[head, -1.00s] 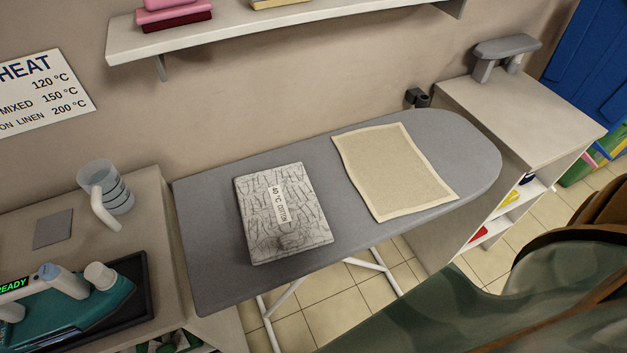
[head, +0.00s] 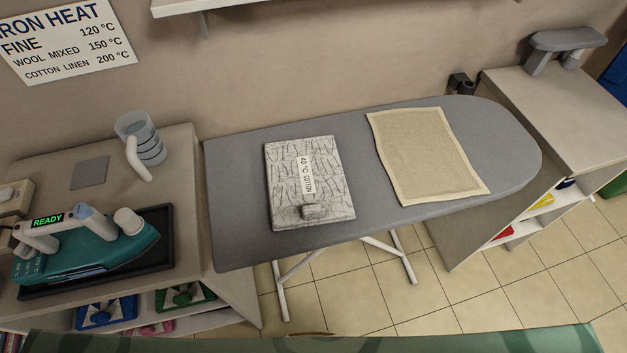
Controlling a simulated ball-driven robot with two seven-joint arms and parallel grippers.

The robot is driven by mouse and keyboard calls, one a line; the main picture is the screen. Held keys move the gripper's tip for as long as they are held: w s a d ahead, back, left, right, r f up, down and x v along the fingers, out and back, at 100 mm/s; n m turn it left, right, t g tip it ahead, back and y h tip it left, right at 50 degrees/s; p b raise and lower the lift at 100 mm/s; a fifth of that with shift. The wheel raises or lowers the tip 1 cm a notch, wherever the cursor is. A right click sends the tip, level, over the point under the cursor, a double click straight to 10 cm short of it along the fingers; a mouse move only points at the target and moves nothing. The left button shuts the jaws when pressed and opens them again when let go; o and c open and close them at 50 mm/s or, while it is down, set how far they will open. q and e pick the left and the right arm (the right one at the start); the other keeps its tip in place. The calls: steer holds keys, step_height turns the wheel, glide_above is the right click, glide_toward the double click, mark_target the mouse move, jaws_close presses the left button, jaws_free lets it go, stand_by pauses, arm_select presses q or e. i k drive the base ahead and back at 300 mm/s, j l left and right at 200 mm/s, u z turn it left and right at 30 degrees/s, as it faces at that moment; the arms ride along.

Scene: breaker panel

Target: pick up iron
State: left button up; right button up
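The iron (head: 98,250) is teal with a white handle, a blue knob and a green display reading READY. It rests on a dark tray (head: 165,222) on the cabinet at the left of the head view. Neither of my grippers shows in the head view.
A grey ironing board (head: 235,190) holds a patterned folded cloth (head: 323,205) labelled 40 °C cotton and a beige cloth (head: 425,155). A measuring jug (head: 145,145) and a grey square (head: 90,172) lie behind the iron. A shelf unit (head: 560,120) stands at the right.

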mark_target(71, 248)
steer(key=u, duration=1.9)
